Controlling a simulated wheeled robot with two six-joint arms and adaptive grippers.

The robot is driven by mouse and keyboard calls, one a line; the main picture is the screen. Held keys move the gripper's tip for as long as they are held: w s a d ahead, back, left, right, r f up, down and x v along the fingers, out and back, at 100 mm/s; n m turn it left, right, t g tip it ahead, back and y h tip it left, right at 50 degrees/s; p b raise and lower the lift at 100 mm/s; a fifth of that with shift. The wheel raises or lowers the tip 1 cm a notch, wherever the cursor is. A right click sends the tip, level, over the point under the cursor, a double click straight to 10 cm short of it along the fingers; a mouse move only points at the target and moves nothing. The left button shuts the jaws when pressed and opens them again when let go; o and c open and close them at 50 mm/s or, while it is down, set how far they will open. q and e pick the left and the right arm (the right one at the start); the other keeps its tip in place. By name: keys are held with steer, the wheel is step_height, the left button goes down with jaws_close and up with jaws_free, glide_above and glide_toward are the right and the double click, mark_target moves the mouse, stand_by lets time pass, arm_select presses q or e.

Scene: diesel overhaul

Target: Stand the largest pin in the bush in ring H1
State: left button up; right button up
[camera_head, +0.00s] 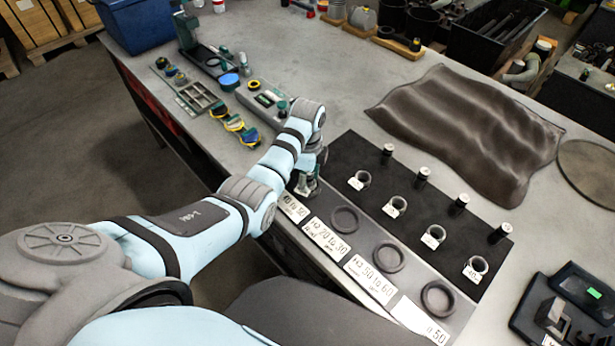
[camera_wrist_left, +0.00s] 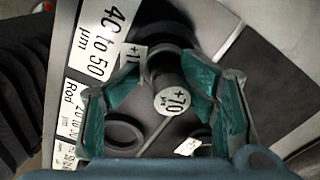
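My left gripper (camera_head: 308,188) is over the near-left end of the row of rings. In the left wrist view its green-padded fingers (camera_wrist_left: 165,75) close on both sides of a dark pin (camera_wrist_left: 174,88) with a "+70 µm" end. The pin points down towards a dark ring and bush (camera_wrist_left: 162,52), partly hidden behind pin and fingers, beside the "40 to 50 µm" label (camera_wrist_left: 106,30). I cannot tell how deep the pin sits in the bush. Several other pins (camera_head: 459,205) stand on the black mat. My right gripper is not in view.
Labelled bushes (camera_head: 396,207) stand on the black mat (camera_head: 350,152). More rings (camera_head: 388,257) lie on the grey strip with white labels. A crumpled dark cloth (camera_head: 465,130) lies behind; gauges and a tray (camera_head: 195,97) are at the far left. Bare bench shows between.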

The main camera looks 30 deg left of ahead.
arm_select(q)
steer(key=shift+f, duration=0.1)
steer(key=shift+w, duration=0.15)
stand_by(0.3)
steer(key=shift+r, duration=0.25)
step_height(320, 180, up, 6)
steer(key=shift+r, duration=0.7)
steer(key=shift+f, duration=0.1)
